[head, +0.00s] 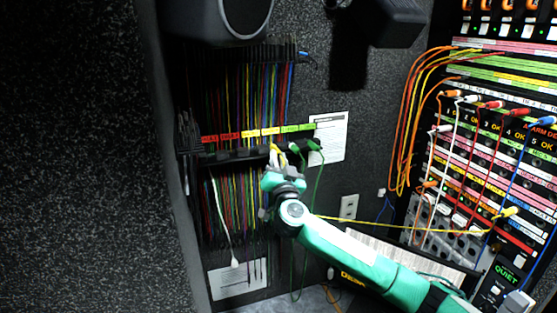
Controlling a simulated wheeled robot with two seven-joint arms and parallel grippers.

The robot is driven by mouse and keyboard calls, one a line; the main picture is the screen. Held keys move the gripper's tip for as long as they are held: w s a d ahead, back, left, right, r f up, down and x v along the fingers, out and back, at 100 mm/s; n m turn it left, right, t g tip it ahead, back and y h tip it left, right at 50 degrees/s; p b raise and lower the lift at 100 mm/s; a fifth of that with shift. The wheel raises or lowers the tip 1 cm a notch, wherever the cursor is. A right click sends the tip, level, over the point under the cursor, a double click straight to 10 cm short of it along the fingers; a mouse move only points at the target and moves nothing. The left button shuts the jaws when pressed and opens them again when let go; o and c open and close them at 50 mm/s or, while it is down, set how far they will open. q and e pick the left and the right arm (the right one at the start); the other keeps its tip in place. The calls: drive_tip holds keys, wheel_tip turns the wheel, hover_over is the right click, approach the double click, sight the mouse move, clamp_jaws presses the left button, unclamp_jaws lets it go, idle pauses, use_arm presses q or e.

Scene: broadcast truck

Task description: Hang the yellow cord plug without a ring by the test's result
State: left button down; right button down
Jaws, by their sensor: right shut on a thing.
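A yellow cord plug (275,149) shows at the tip of my right gripper (279,168), which is shut on it. The gripper is right at the cord rack (240,153), below the yellow and green labels. I cannot tell whether the plug touches the rack. A yellow cord (400,229) runs right from behind my right arm to a yellow plug (509,212) by the patch panel. A small device (500,285) at lower right shows green text that seems to read QUIET. Rings on the plugs are too small to make out. My left gripper is not in view.
The rack has red (221,136), yellow (262,132) and green (296,128) labels. Green plugs (314,145) hang right of my gripper. Many coloured cords hang above and below. A printed sheet (328,136) is beside the rack. Patched cords (408,120) bulge from the panel.

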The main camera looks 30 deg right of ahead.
drive_tip(key=shift+f, duration=0.1)
idle(0.4)
drive_tip(key=shift+c, duration=1)
unclamp_jaws()
drive_tip(key=shift+s, duration=0.15)
drive_tip(key=s+a, duration=0.2)
drive_tip(key=s, duration=0.5)
drive_tip(key=shift+s, duration=0.25)
idle(0.7)
idle(0.4)
